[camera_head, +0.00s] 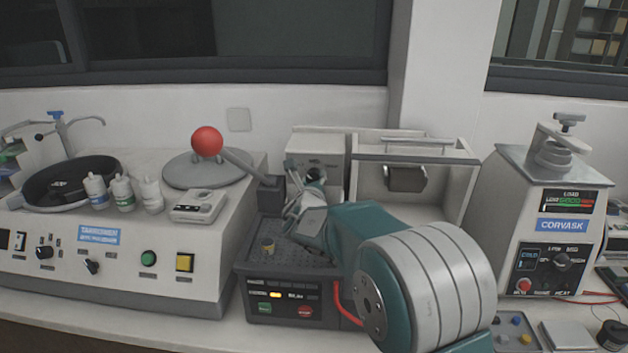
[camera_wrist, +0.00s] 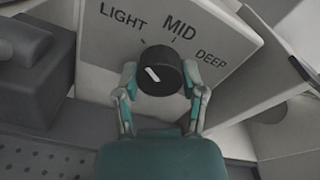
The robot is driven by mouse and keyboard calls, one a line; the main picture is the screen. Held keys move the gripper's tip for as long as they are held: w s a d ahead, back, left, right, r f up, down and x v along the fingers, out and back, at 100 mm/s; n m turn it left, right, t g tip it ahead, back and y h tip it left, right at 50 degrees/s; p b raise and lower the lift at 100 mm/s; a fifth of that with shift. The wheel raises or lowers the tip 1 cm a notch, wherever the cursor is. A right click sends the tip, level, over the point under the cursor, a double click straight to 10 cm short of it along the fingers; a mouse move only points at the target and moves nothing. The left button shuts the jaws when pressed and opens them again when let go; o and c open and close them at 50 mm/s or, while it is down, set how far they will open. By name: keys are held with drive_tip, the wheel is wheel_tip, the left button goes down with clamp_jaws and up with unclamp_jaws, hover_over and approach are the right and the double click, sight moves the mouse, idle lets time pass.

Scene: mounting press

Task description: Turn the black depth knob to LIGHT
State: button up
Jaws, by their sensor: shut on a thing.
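The black depth knob (camera_wrist: 160,70) sits on a pale panel below the printed words LIGHT, MID and DEEP. Its white mark (camera_wrist: 152,74) is left of the knob's centre and slants toward the upper left, on the LIGHT side. My gripper (camera_wrist: 161,88) is shut on the knob, one finger at its left side and one at its right. In the head view, my gripper (camera_head: 304,196) is at the front of the small press, and its fingers and my arm partly cover the panel there.
A red ball-ended lever (camera_head: 207,141) stands left of my gripper. An open pale frame (camera_head: 463,190) is close on the right. The CORVASK machine (camera_head: 550,220) stands farther right.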

drive_tip(key=shift+a+r+n, duration=0.15)
drive_tip(key=shift+n, duration=0.15)
idle(0.4)
drive_tip(key=o, duration=1.2)
drive_tip(key=shift+c, duration=0.2)
drive_tip(key=shift+a, duration=0.15)
drive_tip(key=shift+s, duration=0.3)
drive_tip(key=s, duration=1.1)
drive_tip(key=shift+s+a+f, duration=0.15)
drive_tip(key=shift+a+f, duration=0.05)
